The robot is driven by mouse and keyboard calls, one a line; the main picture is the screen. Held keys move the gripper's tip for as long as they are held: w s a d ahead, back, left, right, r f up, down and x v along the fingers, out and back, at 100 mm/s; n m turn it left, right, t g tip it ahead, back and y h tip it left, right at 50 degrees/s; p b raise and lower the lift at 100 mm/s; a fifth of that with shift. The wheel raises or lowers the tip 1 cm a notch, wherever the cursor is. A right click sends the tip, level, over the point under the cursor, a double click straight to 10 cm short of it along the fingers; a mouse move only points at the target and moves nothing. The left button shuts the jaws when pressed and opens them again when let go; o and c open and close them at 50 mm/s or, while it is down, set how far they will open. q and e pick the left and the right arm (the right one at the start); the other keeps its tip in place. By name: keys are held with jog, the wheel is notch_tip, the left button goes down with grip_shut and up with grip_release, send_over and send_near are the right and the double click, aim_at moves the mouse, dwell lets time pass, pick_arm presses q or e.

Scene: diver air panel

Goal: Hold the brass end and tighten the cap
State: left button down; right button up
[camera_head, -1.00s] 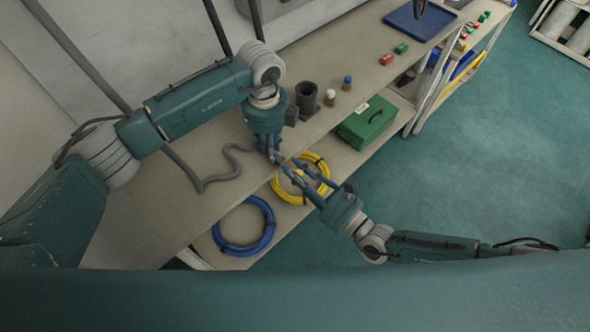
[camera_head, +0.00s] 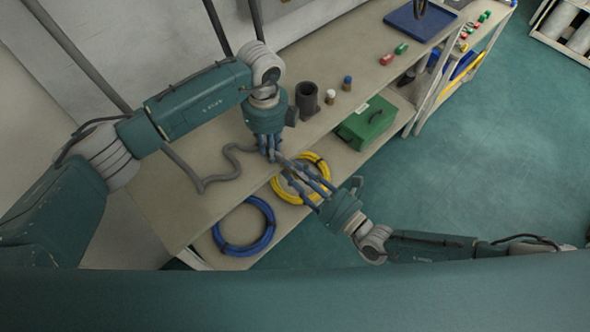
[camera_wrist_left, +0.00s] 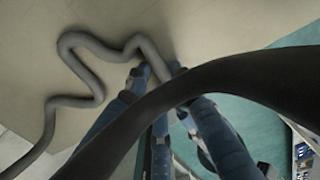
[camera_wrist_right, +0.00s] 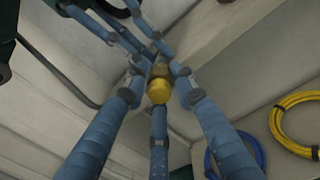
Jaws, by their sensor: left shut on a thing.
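The grey hose (camera_head: 232,174) lies on the bench and runs to my left gripper (camera_head: 271,156), which is shut on its brass end at the bench's front edge. In the left wrist view, the hose (camera_wrist_left: 142,44) leads between the fingers, and a dark curved band hides much of the grip. In the right wrist view, the brass end (camera_wrist_right: 160,69) shows behind the yellow cap (camera_wrist_right: 158,92), which sits at the end of it. My right gripper (camera_head: 296,174) faces the cap with its fingers spread around it, apparently clear of it. How far the cap is threaded cannot be told.
A dark cup (camera_head: 307,100) and two small bottles (camera_head: 330,97) stand on the bench behind. On the lower shelf are a yellow hose coil (camera_head: 322,163), a blue coil (camera_head: 266,236) and a green box (camera_head: 367,122). The floor to the right is clear.

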jog(key=shift+w+a+r, duration=0.1)
jog(key=shift+a+r, duration=0.05)
jog(key=shift+r, duration=0.05)
jog(key=n, duration=0.3)
dwell(0.4)
jog(key=shift+n, duration=1.6)
jog(key=shift+f+n, duration=0.1)
jog(key=shift+n, duration=1.4)
